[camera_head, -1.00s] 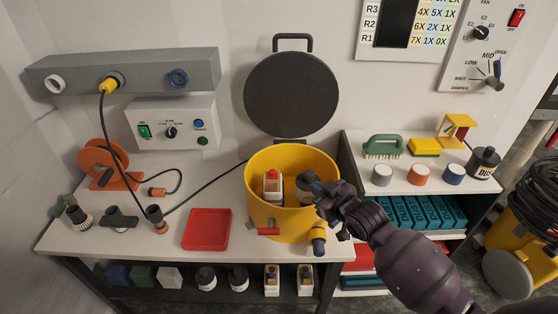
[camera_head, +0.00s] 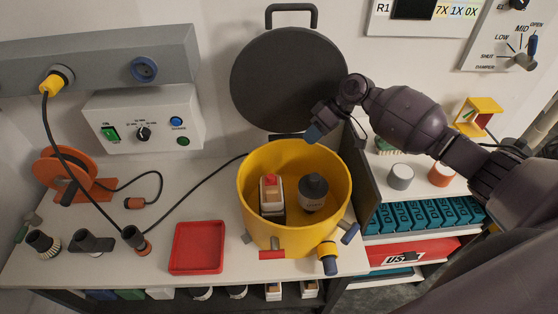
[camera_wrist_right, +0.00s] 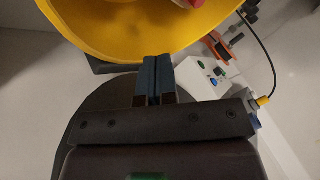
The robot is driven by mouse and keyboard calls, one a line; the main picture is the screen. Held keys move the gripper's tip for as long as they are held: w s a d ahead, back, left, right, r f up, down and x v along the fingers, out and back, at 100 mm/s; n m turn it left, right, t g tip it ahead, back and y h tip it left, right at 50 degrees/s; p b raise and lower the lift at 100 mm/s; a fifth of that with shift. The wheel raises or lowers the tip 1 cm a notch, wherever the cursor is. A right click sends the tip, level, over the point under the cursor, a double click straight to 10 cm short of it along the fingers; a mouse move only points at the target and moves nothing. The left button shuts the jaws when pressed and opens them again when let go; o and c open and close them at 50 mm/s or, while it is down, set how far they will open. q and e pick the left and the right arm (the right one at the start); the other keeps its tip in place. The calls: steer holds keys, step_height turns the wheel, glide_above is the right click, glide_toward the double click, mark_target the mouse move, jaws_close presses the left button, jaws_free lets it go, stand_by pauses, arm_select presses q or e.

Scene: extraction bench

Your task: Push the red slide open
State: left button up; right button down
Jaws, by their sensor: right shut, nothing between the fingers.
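A yellow tub (camera_head: 257,226) stands on the bench with its round dark lid (camera_head: 285,85) raised behind it. A small red bar (camera_head: 272,254) sits low on the tub's front. Inside the tub are a pale box with a red top piece (camera_head: 270,181) and a dark round jar (camera_head: 313,193). I cannot tell which red part is the slide. My right gripper (camera_head: 313,134) is shut and empty above the tub's back rim, in front of the lid. Its blue fingertips meet in the right wrist view (camera_wrist_right: 153,68), beside the yellow rim. My left gripper is not in view.
A red tray (camera_head: 197,247) lies left of the tub. A blue-and-yellow fitting (camera_head: 328,258) sticks out of the tub's front right. A dark upright panel (camera_head: 362,185) stands to its right. An orange reel (camera_head: 68,174) and cables lie at the left.

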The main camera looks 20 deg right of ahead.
mark_target(271, 179)
steer(key=a+f, duration=0.2)
steer(key=a, duration=0.1)
steer(key=a+f, duration=0.3)
steer(key=s+a+f+p, duration=0.1)
steer(key=a+f, duration=0.1)
steer(key=shift+s+a+f, duration=0.1)
steer(key=shift+a+f, duration=0.25)
steer(key=shift+a, duration=0.05)
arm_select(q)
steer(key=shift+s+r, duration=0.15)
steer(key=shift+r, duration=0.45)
arm_select(e)
steer(key=shift+s+a+f, duration=0.15)
steer(key=shift+a, duration=0.15)
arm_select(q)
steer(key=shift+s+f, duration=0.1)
